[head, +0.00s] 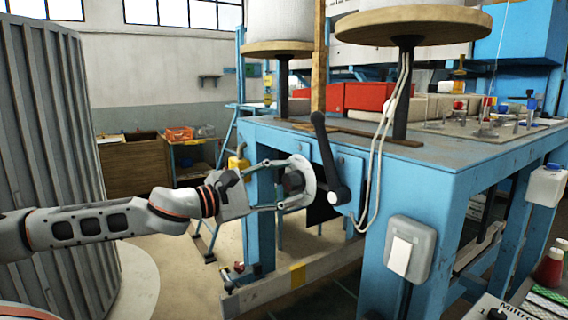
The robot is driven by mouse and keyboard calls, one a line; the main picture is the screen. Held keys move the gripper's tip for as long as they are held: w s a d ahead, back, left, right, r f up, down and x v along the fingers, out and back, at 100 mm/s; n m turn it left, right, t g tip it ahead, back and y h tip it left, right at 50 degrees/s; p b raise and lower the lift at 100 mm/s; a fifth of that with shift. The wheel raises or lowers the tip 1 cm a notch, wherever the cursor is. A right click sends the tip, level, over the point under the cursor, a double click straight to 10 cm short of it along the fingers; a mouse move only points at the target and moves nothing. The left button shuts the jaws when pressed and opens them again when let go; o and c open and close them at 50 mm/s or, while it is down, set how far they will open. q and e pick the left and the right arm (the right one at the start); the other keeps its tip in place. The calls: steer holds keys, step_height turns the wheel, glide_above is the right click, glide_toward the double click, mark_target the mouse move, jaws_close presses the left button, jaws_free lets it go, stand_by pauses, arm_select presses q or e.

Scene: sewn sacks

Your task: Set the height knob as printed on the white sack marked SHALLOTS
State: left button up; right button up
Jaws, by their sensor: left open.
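A dark round knob (293,182) sits in front of a pale round dial plate (308,180) on the blue machine table's side. I take it for the height knob, but its marks are too small to read. My left gripper (281,185) is open, with one finger above the knob and one below it. I cannot tell whether the fingers touch the knob. I cannot make out a white sack marked SHALLOTS in the head view. My right gripper is not in view.
A black crank lever (326,160) stands just right of the dial. White cables (378,150) hang beside it. A grey switch box (408,250) is on the near table leg. A low beam (290,283) runs below my gripper. A ribbed grey cylinder (45,120) stands at left.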

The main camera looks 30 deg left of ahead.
arm_select(q)
step_height(320, 180, up, 8)
steer(key=shift+s+f, duration=0.1)
steer(key=shift+f, duration=0.1)
steer(key=shift+a+r, duration=0.2)
steer(key=shift+r, duration=0.3)
steer(key=shift+d+r, duration=0.2)
steer(key=shift+r, duration=0.25)
steer(key=shift+a, duration=0.1)
